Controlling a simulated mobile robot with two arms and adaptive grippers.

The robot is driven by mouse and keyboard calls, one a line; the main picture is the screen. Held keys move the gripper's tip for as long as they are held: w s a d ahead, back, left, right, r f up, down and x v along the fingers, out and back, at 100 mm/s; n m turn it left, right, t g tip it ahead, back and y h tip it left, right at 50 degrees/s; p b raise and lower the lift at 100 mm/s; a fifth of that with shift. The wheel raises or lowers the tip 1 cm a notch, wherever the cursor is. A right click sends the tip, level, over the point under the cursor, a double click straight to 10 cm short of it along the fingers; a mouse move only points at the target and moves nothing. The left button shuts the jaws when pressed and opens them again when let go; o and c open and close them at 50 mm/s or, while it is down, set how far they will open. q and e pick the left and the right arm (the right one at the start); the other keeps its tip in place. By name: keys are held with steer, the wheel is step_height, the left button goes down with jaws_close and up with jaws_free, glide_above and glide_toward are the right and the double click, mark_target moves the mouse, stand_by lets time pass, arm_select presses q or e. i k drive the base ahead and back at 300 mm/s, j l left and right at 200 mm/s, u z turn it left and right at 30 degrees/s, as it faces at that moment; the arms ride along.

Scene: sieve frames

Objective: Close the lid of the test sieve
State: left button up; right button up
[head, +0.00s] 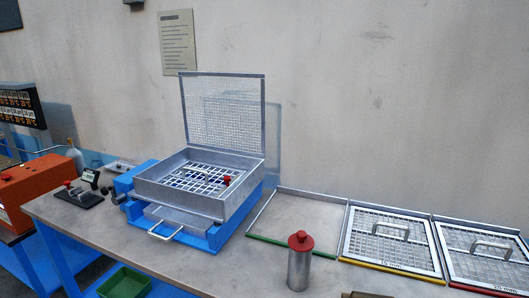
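The test sieve (180,207) is a square grey metal box on a blue base (215,237) on the bench. Its mesh lid (222,110) stands open, about upright, along the back edge of the box. Inside the box lies a grid with square openings, with a small red-topped part (227,181) on it. A drawer-like tray with a pale handle (165,230) shows at the front of the base. Neither of my grippers is in view.
A metal cylinder with a red cap (299,265) stands right of the sieve. Behind it is an empty green-fronted frame (268,240); two handled mesh frames (392,243) (487,257) lie further right. A black stand (79,197) is at left. An orange box (35,190) stands beyond the bench.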

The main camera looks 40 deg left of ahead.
mark_target(181, 74)
steer(key=u, duration=1.55)
